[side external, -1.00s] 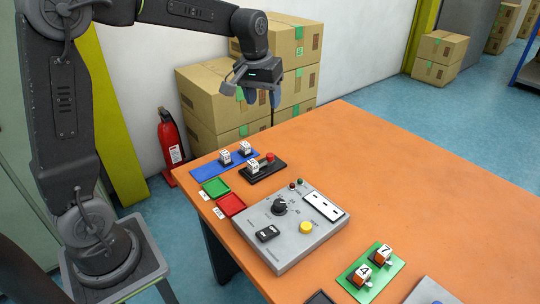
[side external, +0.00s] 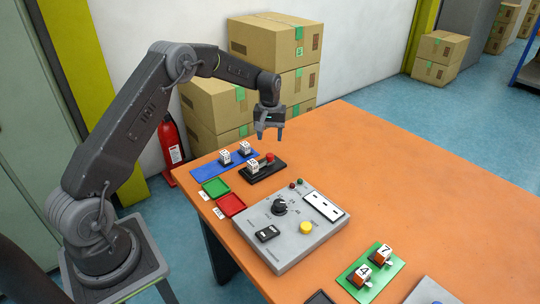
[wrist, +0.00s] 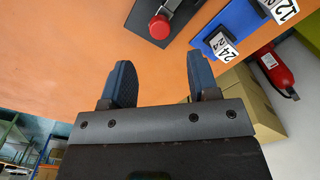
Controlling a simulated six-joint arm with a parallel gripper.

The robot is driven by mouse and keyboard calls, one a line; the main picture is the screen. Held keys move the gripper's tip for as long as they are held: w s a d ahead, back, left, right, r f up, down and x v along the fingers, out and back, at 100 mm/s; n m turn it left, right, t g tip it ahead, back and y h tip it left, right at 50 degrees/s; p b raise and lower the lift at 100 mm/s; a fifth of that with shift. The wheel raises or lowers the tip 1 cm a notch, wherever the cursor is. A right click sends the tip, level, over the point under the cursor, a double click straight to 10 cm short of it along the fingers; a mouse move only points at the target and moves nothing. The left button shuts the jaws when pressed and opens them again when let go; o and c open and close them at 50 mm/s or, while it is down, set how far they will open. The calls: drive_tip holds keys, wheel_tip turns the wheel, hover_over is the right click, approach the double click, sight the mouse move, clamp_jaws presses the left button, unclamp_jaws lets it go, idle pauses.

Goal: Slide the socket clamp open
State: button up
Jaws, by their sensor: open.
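The socket clamp appears to be the black plate (side external: 275,172) with a red knob (side external: 269,158) at its far right end and a white numbered cube (side external: 253,165) toward its left. In the wrist view the red knob (wrist: 159,27) and part of the black plate (wrist: 140,15) show at the top, with a grey metal piece beside the knob; the rest is cut off. My gripper (side external: 269,138) is open and empty, pointing down above and beyond the clamp, apart from it. Its two blue fingers (wrist: 160,78) are spread in the wrist view, with the knob ahead of the gap.
A blue plate (side external: 209,173) with two numbered cubes lies left of the clamp. Green (side external: 215,187) and red (side external: 231,205) trays and a grey control panel (side external: 285,245) lie nearer. A green plate (side external: 386,270) with two cubes is lower right. The table's right side is clear.

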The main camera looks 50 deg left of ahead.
sight(270, 154)
wheel_tip(270, 154, down, 8)
drive_tip(key=shift+f, duration=0.25)
drive_tip(key=shift+c, duration=0.5)
clamp_jaws()
